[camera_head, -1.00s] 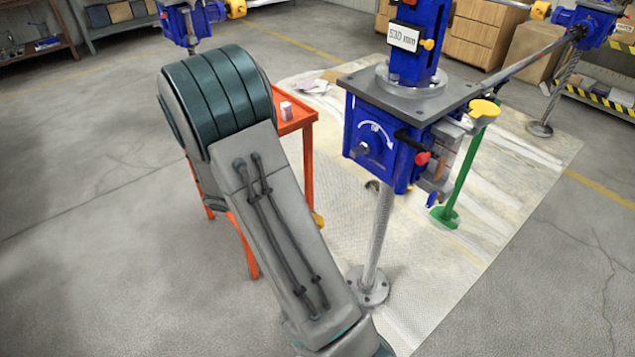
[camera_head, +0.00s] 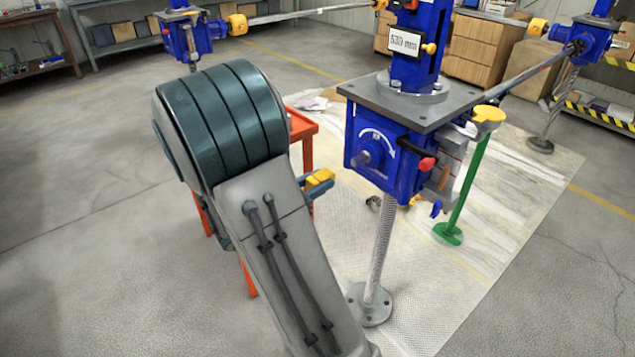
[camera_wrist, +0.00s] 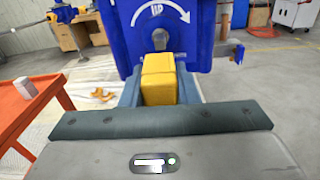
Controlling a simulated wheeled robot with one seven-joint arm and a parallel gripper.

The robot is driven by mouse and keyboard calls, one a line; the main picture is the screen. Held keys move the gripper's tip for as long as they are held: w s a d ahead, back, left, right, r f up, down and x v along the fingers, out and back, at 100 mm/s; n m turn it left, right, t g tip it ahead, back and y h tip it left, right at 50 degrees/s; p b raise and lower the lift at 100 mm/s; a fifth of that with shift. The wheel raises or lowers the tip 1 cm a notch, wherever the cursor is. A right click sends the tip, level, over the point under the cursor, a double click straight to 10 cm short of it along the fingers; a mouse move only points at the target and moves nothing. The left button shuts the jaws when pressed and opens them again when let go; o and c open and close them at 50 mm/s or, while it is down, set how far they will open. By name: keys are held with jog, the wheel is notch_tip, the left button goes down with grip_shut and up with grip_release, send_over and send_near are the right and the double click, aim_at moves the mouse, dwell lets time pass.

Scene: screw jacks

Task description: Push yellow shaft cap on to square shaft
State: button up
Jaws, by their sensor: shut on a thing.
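The yellow shaft cap (camera_head: 320,178) is held in my gripper (camera_head: 312,184), to the left of the blue jack box (camera_head: 385,150) in the head view. The square shaft (camera_head: 363,158) sticks out of the front face of this box, below the curved white arrow. In the wrist view the cap (camera_wrist: 158,80) is clamped between my gripper's fingers (camera_wrist: 158,88). The shaft (camera_wrist: 159,38) shows just above and beyond the cap. In the head view the cap and shaft are apart, with a gap between them. My arm hides part of the gripper.
An orange-red table (camera_head: 303,125) stands to the left of the jack. A grey plate (camera_head: 425,103) tops the blue box, and a red knob (camera_head: 427,163) sticks out at its right. A green stand (camera_head: 460,200) with a yellow top is farther right.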

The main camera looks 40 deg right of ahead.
aim_at(309, 187)
jog(key=shift+r, duration=0.1)
jog(key=shift+w+d, duration=0.2)
jog(key=shift+d, duration=2.65)
jog(key=shift+p, duration=0.5)
jog(key=shift+w+d, duration=0.2)
jog(key=shift+d, duration=2.3)
jog(key=o, duration=1)
jog(key=shift+d, duration=0.1)
jog(key=shift+a, duration=0.2)
jog(key=a, duration=0.9)
jog(key=s+a, duration=0.1)
jog(key=a, duration=0.3)
jog(key=shift+s+a, duration=0.1)
jog(key=shift+a, duration=0.15)
